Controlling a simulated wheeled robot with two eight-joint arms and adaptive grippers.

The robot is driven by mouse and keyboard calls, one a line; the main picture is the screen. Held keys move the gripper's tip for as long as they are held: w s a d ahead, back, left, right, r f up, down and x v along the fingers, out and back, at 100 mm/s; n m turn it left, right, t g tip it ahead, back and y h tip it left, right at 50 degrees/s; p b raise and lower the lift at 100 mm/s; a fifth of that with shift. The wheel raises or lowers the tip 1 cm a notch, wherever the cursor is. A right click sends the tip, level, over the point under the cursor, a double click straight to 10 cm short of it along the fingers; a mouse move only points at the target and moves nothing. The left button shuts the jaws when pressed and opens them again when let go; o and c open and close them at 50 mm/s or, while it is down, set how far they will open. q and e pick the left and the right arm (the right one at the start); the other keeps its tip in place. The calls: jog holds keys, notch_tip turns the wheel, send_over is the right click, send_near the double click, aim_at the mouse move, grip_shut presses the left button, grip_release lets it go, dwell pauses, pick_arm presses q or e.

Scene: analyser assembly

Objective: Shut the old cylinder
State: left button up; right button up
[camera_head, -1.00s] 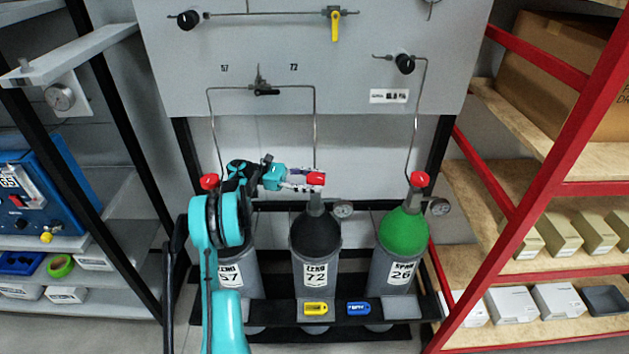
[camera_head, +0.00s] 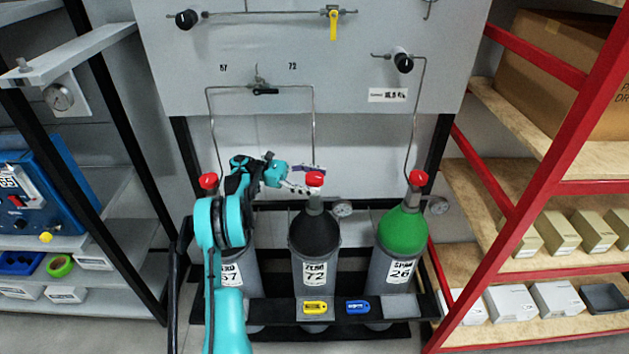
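Three cylinders stand in a rack: a grey one labelled 57 (camera_head: 238,268) on the left, partly behind my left arm, a black-topped one labelled 72 (camera_head: 315,240) in the middle, and a green-topped one labelled 26 (camera_head: 402,235) on the right. Each has a red valve knob: left (camera_head: 208,181), middle (camera_head: 314,179), right (camera_head: 418,178). Nothing legible marks one as old. My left gripper (camera_head: 304,178) is at the middle knob, its fingers spread, one above and one below on the knob's left side. Whether they touch it is unclear. My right gripper is not in view.
The wall panel (camera_head: 300,45) above carries pipes, a black changeover lever (camera_head: 265,91) between marks 57 and 72, and a yellow lever (camera_head: 333,25). Yellow (camera_head: 315,307) and blue (camera_head: 358,306) tags lie on the rack front. Shelves flank both sides.

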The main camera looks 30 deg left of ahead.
aim_at(315, 176)
pick_arm(q)
jog(key=shift+r, duration=0.1)
notch_tip(315, 176, up, 10)
jog(key=shift+f, duration=0.1)
dwell(0.3)
